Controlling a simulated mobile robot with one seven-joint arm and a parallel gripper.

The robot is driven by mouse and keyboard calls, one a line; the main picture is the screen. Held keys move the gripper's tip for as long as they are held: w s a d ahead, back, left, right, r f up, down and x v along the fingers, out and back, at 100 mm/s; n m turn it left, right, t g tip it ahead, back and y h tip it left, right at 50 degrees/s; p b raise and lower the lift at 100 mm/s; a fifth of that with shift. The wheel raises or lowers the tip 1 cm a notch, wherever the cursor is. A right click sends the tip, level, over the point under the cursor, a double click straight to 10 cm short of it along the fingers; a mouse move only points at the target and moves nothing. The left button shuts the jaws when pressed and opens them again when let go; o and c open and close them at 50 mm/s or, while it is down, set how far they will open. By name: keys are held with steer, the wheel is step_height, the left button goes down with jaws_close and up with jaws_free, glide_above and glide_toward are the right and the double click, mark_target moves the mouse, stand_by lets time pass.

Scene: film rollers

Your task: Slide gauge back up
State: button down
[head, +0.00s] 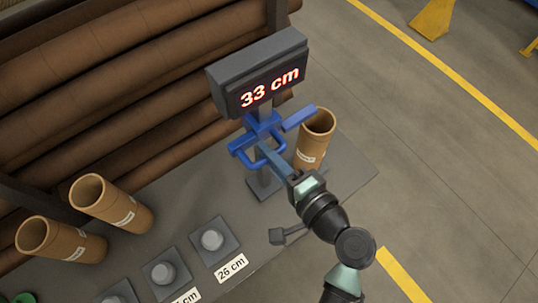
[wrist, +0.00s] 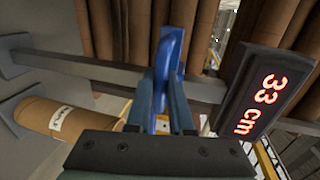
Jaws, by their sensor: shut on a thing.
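The height gauge's blue slider (head: 264,124) sits on a grey post (head: 262,183), just below the display (head: 258,84), which reads "33 cm". Its blue arm (head: 299,117) reaches right, above or beside a brown cardboard tube (head: 316,140); I cannot tell if they touch. My gripper (head: 263,152) is shut on the slider's blue handle (head: 242,152). In the wrist view the blue handle (wrist: 167,55) stands between my two fingers. The wrist view also shows the display (wrist: 262,92) at right and the tube (wrist: 70,122) at left.
Two cardboard tubes (head: 118,205) (head: 55,241) stand at left on the grey table (head: 345,180). Pegs on square bases (head: 212,241) line the front, one labelled "26 cm". Long brown rolls (head: 130,75) are stacked behind. The floor at right is open.

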steer(key=shift+w+r+p, duration=0.15)
steer(key=shift+r+p, duration=0.25)
steer(key=shift+r, duration=1.1)
steer(key=c, duration=0.8)
jaws_free()
steer(key=shift+f, duration=0.1)
steer(key=shift+f, duration=0.1)
steer(key=shift+s+d, duration=0.15)
steer(key=shift+s, duration=0.2)
steer(key=b+v, duration=0.4)
steer(key=v, duration=0.8)
steer(key=shift+s+r, duration=0.15)
steer(key=shift+r, duration=0.1)
